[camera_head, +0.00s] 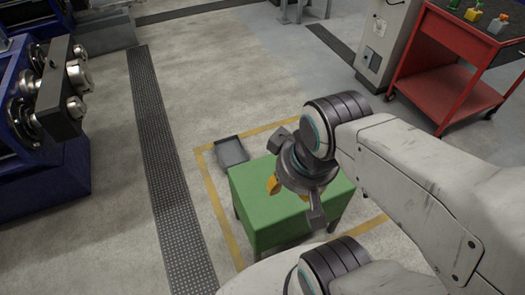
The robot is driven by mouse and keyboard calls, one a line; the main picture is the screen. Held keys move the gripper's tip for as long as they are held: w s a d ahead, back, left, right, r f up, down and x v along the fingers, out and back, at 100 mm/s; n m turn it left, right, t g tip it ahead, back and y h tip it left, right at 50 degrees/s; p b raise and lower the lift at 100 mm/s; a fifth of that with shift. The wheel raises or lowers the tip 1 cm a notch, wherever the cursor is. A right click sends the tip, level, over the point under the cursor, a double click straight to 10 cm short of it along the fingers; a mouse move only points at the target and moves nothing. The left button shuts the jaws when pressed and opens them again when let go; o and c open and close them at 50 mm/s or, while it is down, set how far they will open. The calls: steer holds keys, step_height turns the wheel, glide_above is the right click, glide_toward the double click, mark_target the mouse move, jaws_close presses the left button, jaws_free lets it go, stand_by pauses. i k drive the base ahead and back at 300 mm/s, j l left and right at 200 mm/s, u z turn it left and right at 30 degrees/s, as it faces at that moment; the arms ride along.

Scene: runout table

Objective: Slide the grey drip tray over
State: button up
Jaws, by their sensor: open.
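The grey drip tray (232,153) is a small, dark grey, shallow rectangular tray. It appears to lie on the floor just beyond the far left corner of the green table (262,205), its far edge over the yellow floor line. The table's corner may hide a little of its near side. My gripper (296,188) is open above the green table, to the right of the tray and nearer to me, clear of it. An orange-yellow piece (273,185) shows beside the gripper; I cannot tell whether it is a separate object.
Yellow lines (218,208) mark the floor around the green table. A dark grated strip (165,165) runs along the floor to the left, with blue machinery (40,130) beyond. A red cart (450,75) and pale cabinet (385,40) stand at upper right. Floor beyond the tray is clear.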

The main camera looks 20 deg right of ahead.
mark_target(231, 152)
steer(key=j+u, duration=0.15)
steer(key=u, duration=1.15)
steer(key=i+j, duration=0.15)
steer(key=j, duration=0.25)
steer(key=i+j+z, duration=0.1)
steer(key=j, duration=0.35)
steer(key=i+j, duration=0.15)
steer(key=j, duration=0.3)
steer(key=i+j+z, duration=0.2)
steer(key=i, duration=0.3)
steer(key=i+j+z, duration=0.2)
steer(key=i, duration=0.25)
steer(key=i+l+z, duration=0.2)
steer(key=i+z, duration=0.7)
steer(key=i, duration=0.2)
steer(key=i+j+z, duration=0.2)
steer(key=i+z, duration=0.3)
steer(key=i, duration=0.9)
steer(key=i+l+u, duration=0.1)
steer(key=i, duration=0.8)
steer(key=i+j+z, duration=0.15)
steer(key=i+z, duration=0.25)
steer(key=i, duration=0.3)
